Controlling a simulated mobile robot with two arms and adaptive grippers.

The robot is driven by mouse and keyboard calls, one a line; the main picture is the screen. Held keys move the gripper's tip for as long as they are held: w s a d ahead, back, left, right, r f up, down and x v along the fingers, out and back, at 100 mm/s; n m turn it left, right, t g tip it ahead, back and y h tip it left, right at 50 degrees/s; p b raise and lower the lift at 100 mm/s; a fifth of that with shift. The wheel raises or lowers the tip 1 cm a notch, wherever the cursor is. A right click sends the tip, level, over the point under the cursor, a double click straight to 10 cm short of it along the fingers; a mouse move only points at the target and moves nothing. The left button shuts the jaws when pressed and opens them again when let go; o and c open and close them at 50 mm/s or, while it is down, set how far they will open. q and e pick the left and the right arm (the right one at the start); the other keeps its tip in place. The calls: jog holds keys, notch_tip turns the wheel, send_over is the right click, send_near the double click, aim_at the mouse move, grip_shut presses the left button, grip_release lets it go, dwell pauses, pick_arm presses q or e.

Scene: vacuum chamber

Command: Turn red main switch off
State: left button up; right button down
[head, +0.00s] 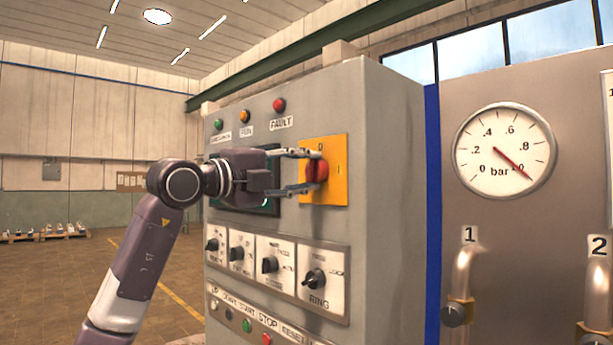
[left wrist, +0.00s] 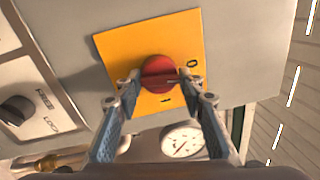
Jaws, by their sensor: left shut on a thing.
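The red main switch (head: 317,171) is a round red knob on a yellow plate (head: 338,160) at the upper right of the grey cabinet's front. My left gripper (head: 309,171) reaches it from the left and is shut on the knob, one finger above and one below. In the left wrist view the red switch (left wrist: 160,74) sits between my left gripper's two fingertips (left wrist: 162,90). The yellow plate (left wrist: 187,40) bears a "0" mark and an "I" mark beside the knob. My right gripper is not in view.
The grey cabinet (head: 385,200) carries lamps, a row of black rotary knobs (head: 269,265) and push buttons below. A dark screen lies behind my left gripper. A pressure gauge (head: 504,149) and two numbered pipe handles (head: 464,280) stand to the right. Open floor lies left.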

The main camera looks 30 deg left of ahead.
pick_arm(q)
jog(key=shift+f+n, duration=0.1)
jog(key=shift+n, duration=1)
jog(key=o, duration=1.1)
jog(key=shift+a, duration=0.1)
jog(key=shift+s, duration=0.1)
jog(key=v, duration=1.1)
jog(key=shift+s+a+f, duration=0.1)
jog(key=shift+s+f, duration=0.05)
jog(key=shift+s, duration=0.25)
